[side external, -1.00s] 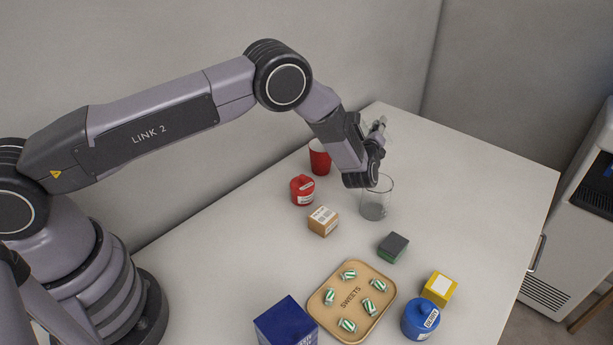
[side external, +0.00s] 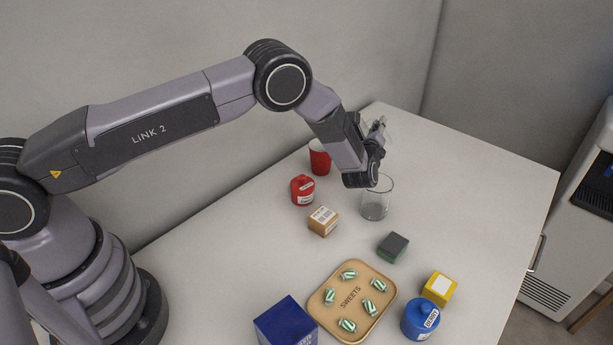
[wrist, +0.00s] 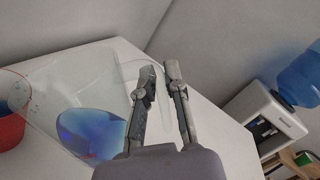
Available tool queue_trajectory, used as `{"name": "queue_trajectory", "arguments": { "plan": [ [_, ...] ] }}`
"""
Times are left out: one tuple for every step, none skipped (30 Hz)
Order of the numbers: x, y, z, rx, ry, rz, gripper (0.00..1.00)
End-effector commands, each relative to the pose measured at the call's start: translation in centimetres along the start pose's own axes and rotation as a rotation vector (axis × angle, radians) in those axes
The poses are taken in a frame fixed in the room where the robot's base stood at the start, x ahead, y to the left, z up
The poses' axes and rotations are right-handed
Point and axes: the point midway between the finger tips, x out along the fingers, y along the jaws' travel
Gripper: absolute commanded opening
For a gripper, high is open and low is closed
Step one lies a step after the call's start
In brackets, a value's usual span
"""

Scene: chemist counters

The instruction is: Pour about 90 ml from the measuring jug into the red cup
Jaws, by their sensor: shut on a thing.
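The clear measuring jug (wrist: 80,85) is tilted in the wrist view, with blue liquid (wrist: 92,134) pooled in its lower part. My gripper (wrist: 172,75) is shut on the jug at its right side; the exact contact is hard to see. In the side view my gripper (side external: 379,127) is above the back of the counter, and the jug is mostly hidden behind it. The red cup (side external: 320,158) stands upright left of my gripper. It also shows at the left edge of the wrist view (wrist: 9,128), partly behind the jug's glass. No falling stream is visible.
A glass beaker (side external: 375,205) stands just below my wrist. A red jar (side external: 302,190) and a tan box (side external: 323,221) are near the cup. A dark green box (side external: 393,247), sweets tray (side external: 377,323), yellow box (side external: 439,288), blue jar (side external: 420,319) and blue box (side external: 286,323) are in front. The right side is clear.

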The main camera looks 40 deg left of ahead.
Motion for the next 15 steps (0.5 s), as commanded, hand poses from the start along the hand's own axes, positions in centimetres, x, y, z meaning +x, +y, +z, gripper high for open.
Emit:
{"name": "queue_trajectory", "arguments": {
  "plan": [
    [0.0,-0.1,0.1,-0.001,-0.001,-0.001,0.0],
    [0.0,-0.1,0.1,-0.001,-0.001,-0.001,0.0],
    [0.0,-0.1,0.1,-0.001,-0.001,-0.001,0.0],
    [0.0,-0.1,0.1,-0.001,-0.001,-0.001,0.0],
    [0.0,-0.1,0.0,0.0,-0.001,-0.001,0.0],
    [0.0,-0.1,0.0,0.002,-0.001,-0.001,0.0],
    [0.0,-0.1,-0.1,0.005,-0.001,-0.001,0.0],
    [0.0,-0.1,-0.1,0.01,-0.001,-0.001,0.0],
    [0.0,0.0,-0.3,0.022,-0.001,-0.001,0.0],
    [0.0,0.0,-0.5,0.034,0.0,-0.001,0.0],
    [0.0,0.1,-0.8,0.048,0.001,0.0,0.0],
    [0.0,0.1,-1.1,0.071,0.001,-0.001,0.0],
    [0.0,0.0,-1.4,0.091,0.001,-0.001,0.0],
    [0.0,0.0,-1.7,0.11,0.001,-0.001,0.0],
    [0.0,-0.1,-2.2,0.139,0.002,-0.001,0.0]
  ]
}}
